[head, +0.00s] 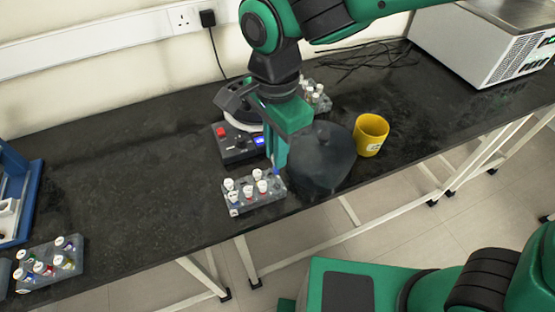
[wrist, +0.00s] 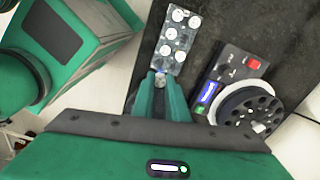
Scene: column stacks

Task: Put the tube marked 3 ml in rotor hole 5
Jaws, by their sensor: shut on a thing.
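My gripper (head: 276,168) points down over the rear right end of a grey tube rack (head: 262,200) with several white-capped tubes. In the wrist view my gripper (wrist: 160,84) is shut on a small tube (wrist: 160,76) at the near end of the rack (wrist: 163,62). Its marking cannot be read, and I cannot tell whether it is clear of the rack. The centrifuge (head: 231,152) stands behind the rack, partly hidden by my arm. In the wrist view its round dark rotor (wrist: 238,98) is uncovered, with holes around it. The hole numbers are not legible.
A dark rounded object (head: 322,160) stands right of my gripper, close to it. A yellow mug (head: 370,134) is further right. Another tube rack (head: 318,100) is behind my arm. A third rack (head: 45,270) and a blue tray (head: 30,190) are at far left. The bench's left middle is clear.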

